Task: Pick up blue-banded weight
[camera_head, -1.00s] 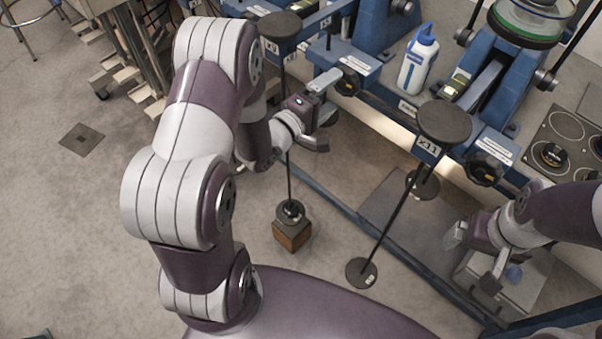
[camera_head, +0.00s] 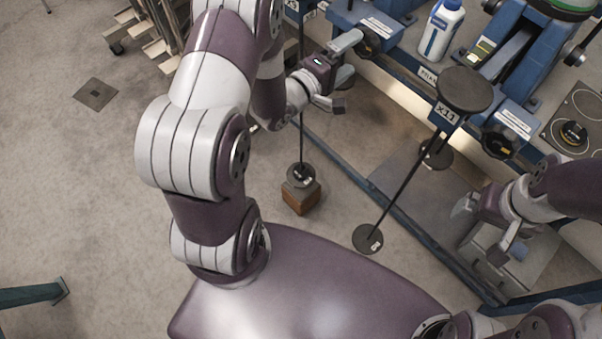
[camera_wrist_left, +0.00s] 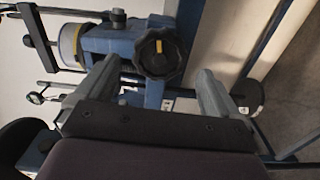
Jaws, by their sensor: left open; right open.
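I cannot make out a weight with a clear blue band. A small blue piece (camera_head: 498,256) shows on a grey box (camera_head: 520,262) at the lower right, partly hidden by my right gripper (camera_head: 482,226), which is open above that box. My left gripper (camera_head: 343,73) is open and empty in front of the blue bench frame, beside a dark star knob (camera_head: 369,39). In the left wrist view a dark knob (camera_wrist_left: 160,53) shows beyond and between the two open fingers (camera_wrist_left: 150,92). Dark discs, one low on a rod (camera_head: 368,239), hang or stand below the levers; no blue shows on them.
A round dark plate (camera_head: 464,90) tops a lever marked X11. A wooden block (camera_head: 300,197) sits on the floor beneath a rod and dark disc. A white bottle with blue label (camera_head: 440,32) stands on the bench. Open floor (camera_head: 80,190) lies at left.

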